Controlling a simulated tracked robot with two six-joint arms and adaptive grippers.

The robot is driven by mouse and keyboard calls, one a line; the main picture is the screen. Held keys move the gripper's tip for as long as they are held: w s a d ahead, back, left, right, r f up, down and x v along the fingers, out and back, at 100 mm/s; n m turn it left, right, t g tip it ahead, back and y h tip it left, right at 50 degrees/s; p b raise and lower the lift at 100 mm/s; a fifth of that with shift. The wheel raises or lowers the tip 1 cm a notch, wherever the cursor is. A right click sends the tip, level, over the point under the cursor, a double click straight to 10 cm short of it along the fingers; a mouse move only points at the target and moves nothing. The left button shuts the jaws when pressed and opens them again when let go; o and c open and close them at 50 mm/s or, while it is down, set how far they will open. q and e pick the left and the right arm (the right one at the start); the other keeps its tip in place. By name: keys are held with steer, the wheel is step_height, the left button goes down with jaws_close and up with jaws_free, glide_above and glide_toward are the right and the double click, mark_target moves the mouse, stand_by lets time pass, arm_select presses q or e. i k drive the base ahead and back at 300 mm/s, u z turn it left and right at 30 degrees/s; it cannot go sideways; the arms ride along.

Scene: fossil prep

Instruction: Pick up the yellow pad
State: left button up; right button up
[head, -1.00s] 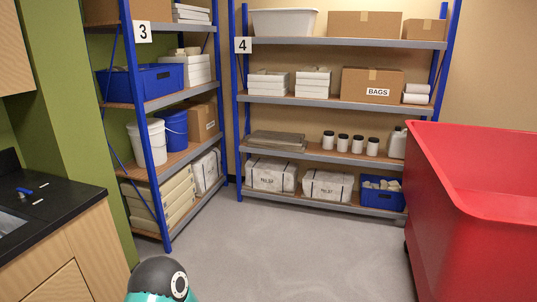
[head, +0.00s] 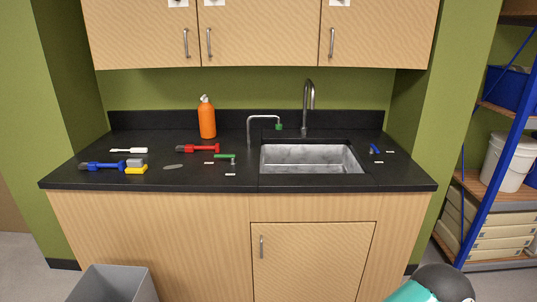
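A small yellow pad (head: 136,170) lies on the black countertop (head: 200,182) at the left, close to the front edge. A grey block (head: 134,162) sits at its back, seemingly on or against it; I cannot tell which. A blue-handled tool (head: 103,166) lies just left of the pad, its right end very near it. Neither of my grippers is in view. A rounded black and teal part at the bottom right appears to be mine.
A sink (head: 311,158) with a tall faucet (head: 308,100) is right of centre. An orange bottle (head: 207,118), a red tool (head: 198,148) and a white-handled brush (head: 129,150) are on the counter. A grey bin (head: 113,284) stands on the floor in front. Cabinets (head: 265,35) hang above.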

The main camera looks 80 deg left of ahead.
mark_target(135, 166)
steer(key=u, duration=0.1)
steer(key=i, duration=0.25)
steer(key=u, duration=2.7)
steer(key=k, duration=0.6)
steer(key=u, duration=0.45)
steer(key=i, duration=1.65)
steer(key=z, duration=0.3)
